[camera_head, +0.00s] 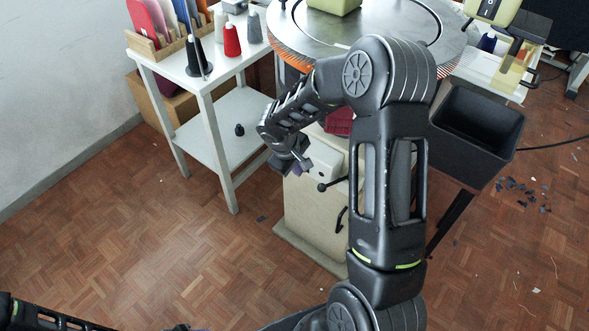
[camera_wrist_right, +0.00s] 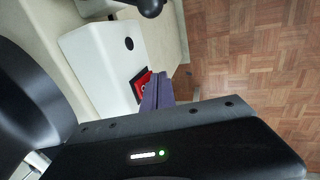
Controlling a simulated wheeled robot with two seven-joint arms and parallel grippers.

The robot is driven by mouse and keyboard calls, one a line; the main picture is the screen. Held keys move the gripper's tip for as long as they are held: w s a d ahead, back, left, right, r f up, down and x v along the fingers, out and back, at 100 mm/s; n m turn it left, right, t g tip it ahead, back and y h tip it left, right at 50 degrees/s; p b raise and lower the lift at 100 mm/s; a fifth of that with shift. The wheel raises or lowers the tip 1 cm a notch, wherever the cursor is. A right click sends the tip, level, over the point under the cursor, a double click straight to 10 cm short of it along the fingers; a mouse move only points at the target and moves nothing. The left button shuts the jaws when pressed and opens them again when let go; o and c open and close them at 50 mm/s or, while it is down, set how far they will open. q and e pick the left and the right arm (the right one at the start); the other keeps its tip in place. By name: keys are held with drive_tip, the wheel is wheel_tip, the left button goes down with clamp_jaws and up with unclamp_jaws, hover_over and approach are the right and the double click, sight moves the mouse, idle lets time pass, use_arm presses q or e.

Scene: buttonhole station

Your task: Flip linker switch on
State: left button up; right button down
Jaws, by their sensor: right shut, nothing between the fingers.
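The linker is the machine with a round metal dial (camera_head: 375,40) on a beige cabinet (camera_head: 310,222). A white switch box (camera_head: 327,160) is on its side and also shows in the right wrist view (camera_wrist_right: 92,55). There, a red switch in a black frame (camera_wrist_right: 141,86) is on the box face, partly hidden by my right fingers. My right gripper (camera_wrist_right: 160,92) is shut and empty, with its purple fingertips right at the switch; I cannot tell whether they touch it. In the head view my right gripper (camera_head: 298,168) is beside the box. My left gripper is out of view.
A black-knobbed lever (camera_head: 322,187) sticks out below the box. A white side table (camera_head: 190,88) with thread cones stands to the left. A black bin (camera_head: 478,135) is on the right. The wood floor (camera_head: 150,230) at front left is clear.

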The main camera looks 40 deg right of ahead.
drive_tip(key=shift+w+d+f+b, duration=0.1)
drive_tip(key=shift+d+b, duration=0.1)
drive_tip(key=shift+b, duration=0.2)
drive_tip(key=shift+r+p, duration=0.45)
drive_tip(key=shift+r, duration=0.35)
